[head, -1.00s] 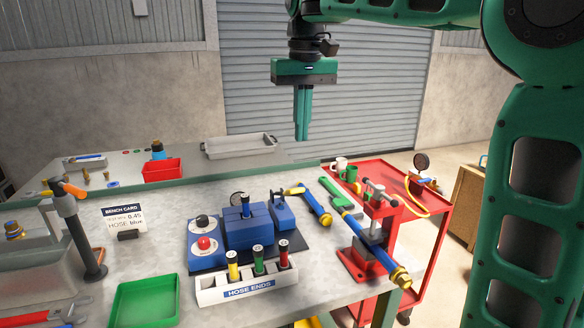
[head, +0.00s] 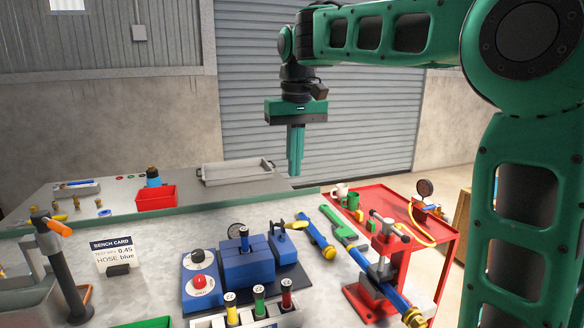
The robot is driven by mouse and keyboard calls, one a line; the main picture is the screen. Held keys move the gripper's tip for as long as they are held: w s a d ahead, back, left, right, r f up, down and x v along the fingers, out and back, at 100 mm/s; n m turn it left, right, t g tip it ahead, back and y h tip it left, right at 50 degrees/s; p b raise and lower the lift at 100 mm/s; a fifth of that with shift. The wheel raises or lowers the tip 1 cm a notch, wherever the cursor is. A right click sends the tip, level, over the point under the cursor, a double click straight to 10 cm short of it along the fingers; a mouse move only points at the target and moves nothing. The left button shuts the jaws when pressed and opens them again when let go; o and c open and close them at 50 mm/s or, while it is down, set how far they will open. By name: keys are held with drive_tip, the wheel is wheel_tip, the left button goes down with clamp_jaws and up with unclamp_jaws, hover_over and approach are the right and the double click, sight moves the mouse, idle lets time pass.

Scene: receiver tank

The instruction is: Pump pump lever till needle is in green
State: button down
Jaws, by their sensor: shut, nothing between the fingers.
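My gripper (head: 295,172) hangs pointing down, its fingers together and empty, high above the back of the grey bench and touching nothing. A round gauge (head: 425,188) stands on the red cart at the right, with a yellow hose by it. Neither needle nor any green band can be read at this size. I cannot tell which part is the pump lever; no handle is clearly recognisable as it.
The red cart (head: 440,232) carries mugs.

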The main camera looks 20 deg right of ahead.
wheel_tip(320, 180, down, 7)
drive_tip(key=shift+w+r, duration=0.15)
drive_tip(key=shift+r, duration=0.05)
drive_tip(key=f, duration=0.1)
drive_tip(key=s+f, duration=0.1)
drive_tip(key=f, duration=0.1)
drive_tip(key=shift+s, duration=0.2)
drive_tip(key=shift+s+f, duration=0.2)
drive_tip(key=shift+f, duration=0.25)
